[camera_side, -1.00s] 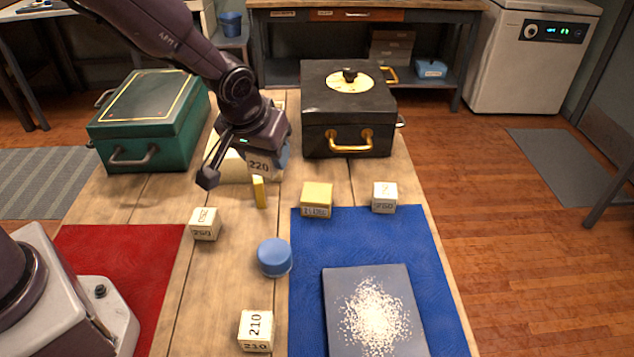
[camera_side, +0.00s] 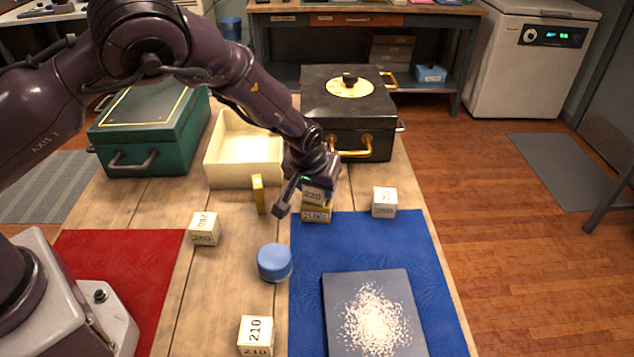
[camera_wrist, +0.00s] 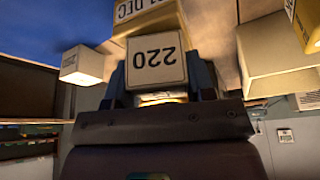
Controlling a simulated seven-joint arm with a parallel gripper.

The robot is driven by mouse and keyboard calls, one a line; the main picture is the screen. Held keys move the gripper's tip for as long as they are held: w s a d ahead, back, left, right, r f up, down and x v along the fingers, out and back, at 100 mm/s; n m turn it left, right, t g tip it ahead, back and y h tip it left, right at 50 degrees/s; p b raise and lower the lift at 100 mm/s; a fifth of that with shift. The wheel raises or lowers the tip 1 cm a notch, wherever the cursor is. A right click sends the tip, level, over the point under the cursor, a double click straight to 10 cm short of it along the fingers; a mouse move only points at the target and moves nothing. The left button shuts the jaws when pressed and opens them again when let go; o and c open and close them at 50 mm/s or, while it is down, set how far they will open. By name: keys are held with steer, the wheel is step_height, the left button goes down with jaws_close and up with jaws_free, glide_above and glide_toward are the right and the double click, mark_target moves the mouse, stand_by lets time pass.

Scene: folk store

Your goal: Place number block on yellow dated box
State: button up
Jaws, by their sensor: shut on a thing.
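My gripper (camera_side: 300,190) is shut on a white number block marked 220 (camera_side: 314,194), which also shows between the fingers in the wrist view (camera_wrist: 156,62). The yellow dated box (camera_side: 316,214) stands at the upper left corner of the blue mat. The held block is right over or on the box; I cannot tell whether they touch. In the wrist view the yellow box (camera_wrist: 140,18) shows just beyond the block, with part of its date label visible. My gripper hides part of the box's top.
Other number blocks stand at the left (camera_side: 205,229), right (camera_side: 384,202) and front (camera_side: 256,335). A blue round thing (camera_side: 274,262) and a thin yellow block (camera_side: 259,195) are near. Behind are an open cream bin (camera_side: 215,170), a black chest (camera_side: 330,115) and a green chest (camera_side: 160,120).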

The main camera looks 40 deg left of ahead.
steer(key=shift+f, duration=0.15)
steer(key=o, duration=0.9)
steer(key=s+a+r+h, duration=0.1)
steer(key=s+r, duration=0.4)
steer(key=r, duration=0.5)
steer(key=s+a+r+h, duration=0.1)
steer(key=s+r, duration=0.5)
steer(key=r, duration=0.4)
steer(key=s+a+r+m, duration=0.1)
steer(key=s+r, duration=0.2)
steer(key=s, duration=0.3)
steer(key=s+a+r+m+t, duration=0.1)
steer(key=s+a+r+m, duration=0.1)
steer(key=s, duration=0.5)
steer(key=s+a+r+m, duration=0.1)
steer(key=s+a+r, duration=0.1)
steer(key=s+r, duration=0.2)
steer(key=shift+s+r+m+t, duration=0.15)
steer(key=shift+s+r, duration=0.05)
steer(key=shift+s, duration=0.65)
steer(key=shift+s+r+m+t, duration=0.15)
steer(key=shift+s+r, duration=0.05)
steer(key=shift+s, duration=0.6)
